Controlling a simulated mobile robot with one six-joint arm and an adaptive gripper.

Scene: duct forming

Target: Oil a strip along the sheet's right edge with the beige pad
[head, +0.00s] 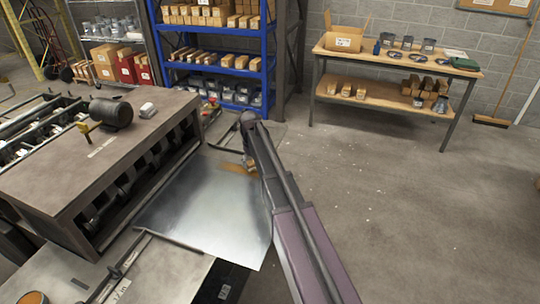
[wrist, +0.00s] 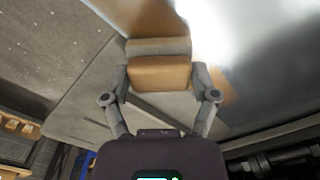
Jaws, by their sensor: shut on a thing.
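The shiny metal sheet (head: 205,210) lies flat beside the forming machine, and my arm crosses over its right side. My gripper (wrist: 160,78) is shut on the beige pad (wrist: 160,72), one finger on each side of it. In the head view my gripper (head: 249,160) is small and partly hidden by the arm, near the sheet's far right corner. A brown-orange patch (head: 238,168) shows on the sheet there; it also shows beyond the pad in the wrist view (wrist: 150,17). The sheet fills the right of the wrist view (wrist: 270,70). Whether the pad touches the sheet is unclear.
A blue shelf (head: 220,72) stands behind. A wooden workbench (head: 400,58) is at the back right. The floor on the right is clear.

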